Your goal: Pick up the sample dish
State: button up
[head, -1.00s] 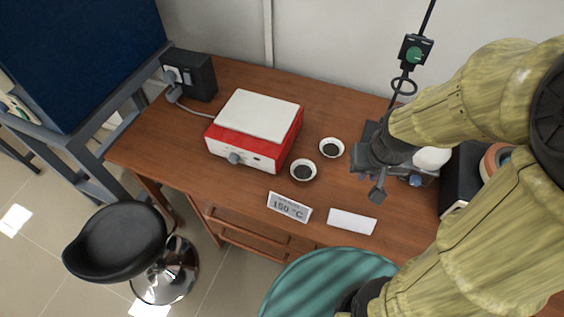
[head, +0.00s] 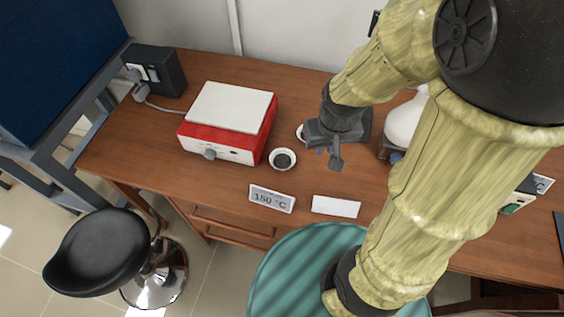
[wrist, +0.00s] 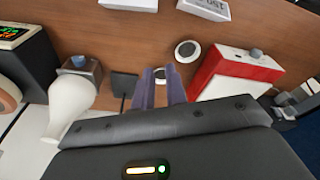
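Two small white dishes with dark contents are on the brown desk. The front sample dish (head: 283,159) stands in the open right of the red hotplate; it also shows in the wrist view (wrist: 187,51). The second dish (head: 301,133) is mostly hidden behind my gripper (head: 328,155) in the head view. In the wrist view this second dish (wrist: 160,75) shows between the two fingers of my gripper (wrist: 160,69). The fingers are apart, with nothing clamped. I cannot tell the exact height of the fingertips above the dish.
The red and white hotplate (head: 230,121) stands left of the dishes. A 150 °C sign (head: 271,198) and a blank white card (head: 336,206) lie along the desk's front. A white flask-like vessel (wrist: 70,105) stands on the gripper's other side.

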jog(key=w+a+f+n+t+h+b, duration=0.1)
jog(key=a+f+n+b, duration=0.3)
jog(key=a, duration=0.4)
jog(key=w+a+f+n+t+h+b, duration=0.1)
jog(key=w+a+f+n+h+b, duration=0.2)
jog(key=a+f, duration=0.4)
jog(key=w+a+n+b, duration=0.1)
jog(key=a+b, duration=0.1)
jog(key=shift+a+f+n, duration=0.2)
jog(key=shift+a+n, duration=0.1)
jog(key=shift+w, duration=0.1)
jog(key=b, duration=0.2)
send_over(274, 166)
jog(key=s+a, duration=0.2)
jog(key=s, duration=0.1)
notch_tip(274, 166, down, 10)
jog(key=shift+a+f, duration=0.1)
jog(key=shift+w+f, duration=0.15)
jog(key=shift+f, duration=0.1)
jog(key=b+x, duration=0.1)
jog(key=x, duration=0.4)
jog(key=shift+w, duration=0.2)
